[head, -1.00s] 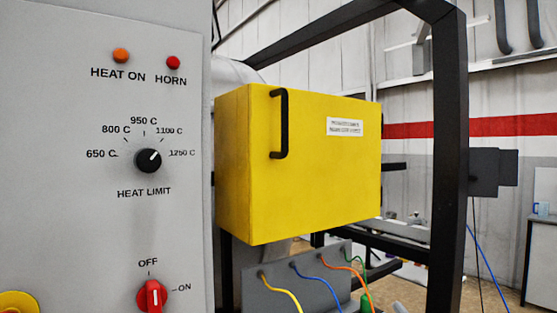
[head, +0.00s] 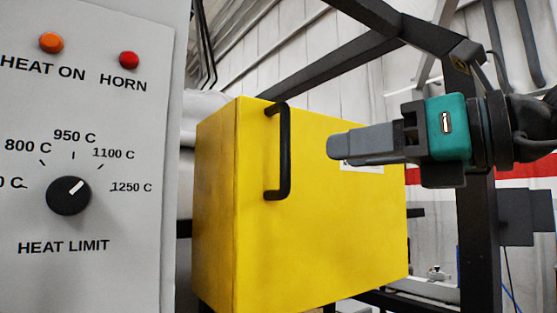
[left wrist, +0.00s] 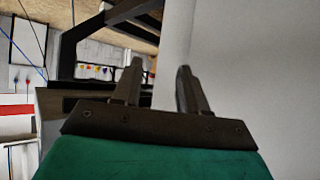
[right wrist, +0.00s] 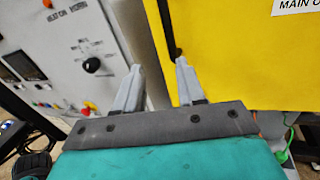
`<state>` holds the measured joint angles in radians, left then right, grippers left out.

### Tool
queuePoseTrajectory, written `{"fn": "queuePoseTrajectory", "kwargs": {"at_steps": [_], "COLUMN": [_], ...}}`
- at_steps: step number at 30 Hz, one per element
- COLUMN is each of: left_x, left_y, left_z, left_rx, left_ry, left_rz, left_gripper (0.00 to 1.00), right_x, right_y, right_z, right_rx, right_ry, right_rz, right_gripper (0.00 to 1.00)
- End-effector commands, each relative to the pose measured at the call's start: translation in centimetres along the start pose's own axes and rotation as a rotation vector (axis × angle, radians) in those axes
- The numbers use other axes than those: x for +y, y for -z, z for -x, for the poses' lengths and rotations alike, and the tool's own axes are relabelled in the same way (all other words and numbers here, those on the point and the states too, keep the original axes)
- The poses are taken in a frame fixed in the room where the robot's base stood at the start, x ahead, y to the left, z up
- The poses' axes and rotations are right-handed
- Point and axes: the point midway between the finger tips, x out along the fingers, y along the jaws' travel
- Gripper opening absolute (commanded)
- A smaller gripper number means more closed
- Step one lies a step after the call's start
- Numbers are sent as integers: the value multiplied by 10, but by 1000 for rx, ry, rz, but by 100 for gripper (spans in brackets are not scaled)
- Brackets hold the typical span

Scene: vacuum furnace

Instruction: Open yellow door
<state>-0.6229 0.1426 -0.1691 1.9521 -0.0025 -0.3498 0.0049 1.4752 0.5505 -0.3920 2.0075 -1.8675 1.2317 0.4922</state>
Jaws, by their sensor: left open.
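The yellow door (head: 330,230) is the front of a yellow box and looks closed in the head view. Its black bar handle (head: 285,150) stands upright near the door's left edge. My right gripper (head: 335,147) comes in from the right, in front of the door, its fingertips a short way right of the handle and apart from it.
A grey control panel (head: 90,140) with a knob (head: 68,195) and lamps stands left of the yellow box. Black frame posts (head: 470,220) rise at the right and slope overhead. In the left wrist view a pale flat surface (left wrist: 255,70) lies close on the right.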

Motion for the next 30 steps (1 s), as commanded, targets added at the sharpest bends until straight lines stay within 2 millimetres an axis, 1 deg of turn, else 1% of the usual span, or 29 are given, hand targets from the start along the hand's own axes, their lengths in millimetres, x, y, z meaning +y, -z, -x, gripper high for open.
{"fn": "queuePoseTrajectory", "kwargs": {"at_steps": [1, 4, 8, 11, 21, 24, 27, 30], "left_x": [0, 0, 0, 0, -5, -5, -5, -5], "left_y": [-1, -1, 1, 3, 13, 15, 16, 16], "left_z": [-1, -1, 0, 2, 10, 12, 13, 14], "left_rx": [0, 0, 0, 2, 7, 6, 4, 1], "left_ry": [0, 0, 0, 1, 11, 11, 11, 10], "left_rz": [0, 0, 0, -1, -3, -3, -3, -3], "left_gripper": [43, 43, 43, 43, 43, 43, 43, 43], "right_x": [0, -2, -3, -4, -10, -11, -12, -13], "right_y": [-7, -15, -18, -18, -21, -20, -20, -20], "right_z": [6, 11, 4, -11, -80, -96, -107, -114], "right_rx": [-9, -17, -19, -16, -16, -16, -18, -17], "right_ry": [36, 79, 88, 85, 82, 83, 83, 84], "right_rz": [29, 53, 58, 56, 54, 55, 55, 57], "right_gripper": [39, 39, 39, 39, 39, 39, 39, 39]}}
